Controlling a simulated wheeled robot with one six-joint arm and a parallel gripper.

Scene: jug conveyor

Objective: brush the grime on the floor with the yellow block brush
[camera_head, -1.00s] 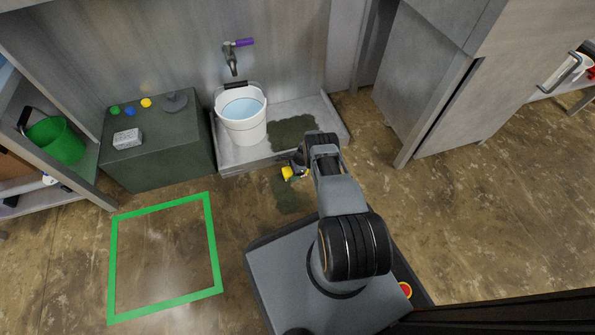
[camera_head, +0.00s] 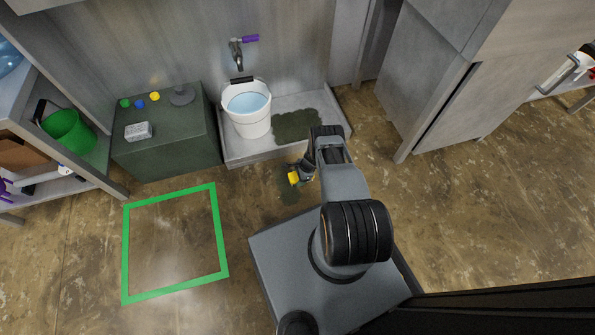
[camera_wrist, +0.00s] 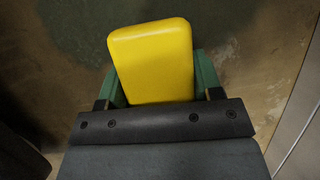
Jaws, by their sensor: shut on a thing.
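The yellow block brush (camera_head: 293,179) is held low over the floor in front of the stone tray; it fills the middle of the wrist view (camera_wrist: 152,60). My gripper (camera_head: 303,176) is shut on it, with a green finger on each side in the wrist view (camera_wrist: 158,90). Dark green grime (camera_head: 288,195) lies on the floor under and beside the brush, and a dark patch shows at the top of the wrist view (camera_wrist: 85,28). I cannot tell whether the bristles touch the floor. Another grime patch (camera_head: 297,124) lies on the tray.
A white bucket of water (camera_head: 247,122) stands on the raised tray (camera_head: 240,157) below a tap (camera_head: 238,54). A dark green cabinet (camera_head: 165,160) is to its left. A green square outline (camera_head: 125,250) marks clear floor at left. A grey cabinet (camera_head: 425,90) stands right.

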